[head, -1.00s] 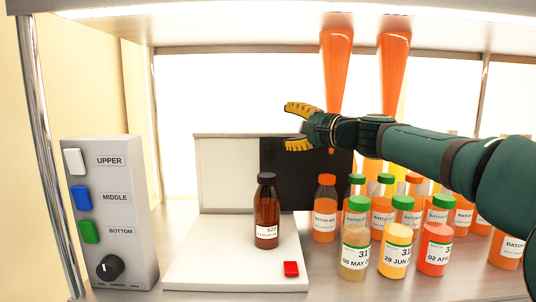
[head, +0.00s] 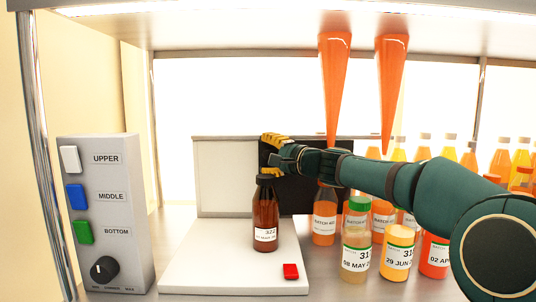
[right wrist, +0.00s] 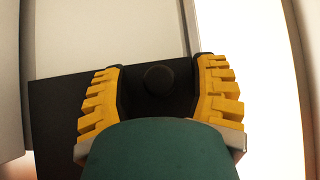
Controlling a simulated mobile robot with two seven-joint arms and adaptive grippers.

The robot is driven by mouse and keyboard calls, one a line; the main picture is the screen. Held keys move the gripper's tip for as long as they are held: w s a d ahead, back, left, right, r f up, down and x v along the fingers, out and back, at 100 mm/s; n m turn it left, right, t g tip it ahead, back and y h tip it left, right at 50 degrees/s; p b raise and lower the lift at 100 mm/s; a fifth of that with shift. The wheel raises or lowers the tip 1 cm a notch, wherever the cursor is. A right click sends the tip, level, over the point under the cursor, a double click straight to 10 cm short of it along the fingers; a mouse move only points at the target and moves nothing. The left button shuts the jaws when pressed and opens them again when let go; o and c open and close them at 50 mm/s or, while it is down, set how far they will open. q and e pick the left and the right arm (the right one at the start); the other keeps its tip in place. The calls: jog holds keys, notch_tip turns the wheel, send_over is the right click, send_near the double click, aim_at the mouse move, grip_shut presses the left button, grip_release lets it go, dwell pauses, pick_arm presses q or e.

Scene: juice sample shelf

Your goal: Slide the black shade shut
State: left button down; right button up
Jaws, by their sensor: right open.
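The black shade (head: 298,197) is a dark panel standing behind the white platform, beside a pale panel (head: 222,178) on its left. My right gripper (head: 266,155) is at the shade's left part, its yellow fingers apart. In the right wrist view the open fingers (right wrist: 160,75) stand on either side of a round black knob (right wrist: 159,79) on the shade (right wrist: 55,110). I cannot tell whether they touch the knob. My forearm hides part of the shade. My left gripper is not in view.
A brown bottle (head: 265,215) stands on the white platform (head: 215,260), just in front of the gripper, near a red button (head: 290,271). Juice bottles (head: 397,250) crowd the right, under my arm. Two orange cones (head: 334,80) hang above. A switch box (head: 108,215) stands left.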

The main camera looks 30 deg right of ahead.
grip_shut()
jog(key=w+a, duration=0.1)
jog(key=a, duration=0.1)
jog(key=w+a+b, duration=0.1)
jog(key=shift+w+a, duration=0.2)
jog(key=shift+a, duration=0.2)
grip_release()
jog(key=shift+d, duration=0.1)
jog(key=shift+s, duration=0.1)
